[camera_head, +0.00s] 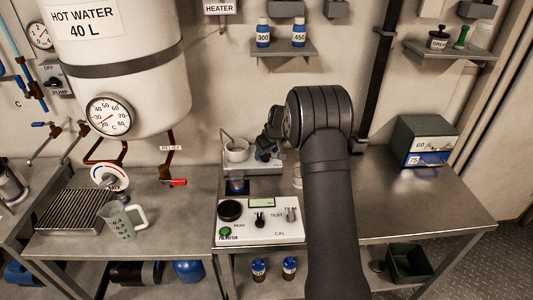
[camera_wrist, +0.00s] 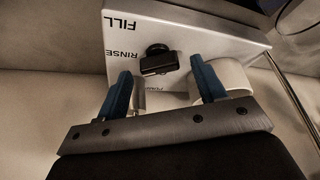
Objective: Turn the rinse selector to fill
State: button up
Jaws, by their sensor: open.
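The rinse selector is a black knob (camera_wrist: 158,60) on a white panel (camera_wrist: 215,45), seen in the wrist view. The word FILL is printed at the panel's upper left and RINSE left of the knob; a third, smaller label is partly hidden by my gripper. I cannot tell which mark the knob points at. My gripper (camera_wrist: 165,84) has two blue fingers, spread apart. The knob shows beyond and between them, apparently untouched, and nothing is held. In the head view my gripper (camera_head: 266,150) is low by the back of the bench; the selector cannot be made out there.
In front is a white control box (camera_head: 285,232) with knobs. A clear jug (camera_head: 122,222) is at left, below the hot water tank (camera_head: 150,75). The right benchtop is clear.

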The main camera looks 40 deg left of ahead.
jog(key=shift+a+f, duration=0.2)
jog(key=shift+f, duration=0.2)
jog(key=c, duration=1)
jog(key=shift+m, duration=0.3)
jog(key=m+t, duration=0.1)
jog(key=m, duration=0.1)
jog(key=m+t+h, duration=0.1)
jog(key=m, duration=0.2)
jog(key=shift+s+a, duration=0.1)
jog(key=shift+s, duration=0.05)
jog(key=m+h, duration=0.1)
jog(key=m, duration=0.2)
jog(key=m+t+h, duration=0.1)
jog(key=m, duration=0.2)
jog(key=shift+a, duration=0.15)
jog(key=shift+m, duration=0.3)
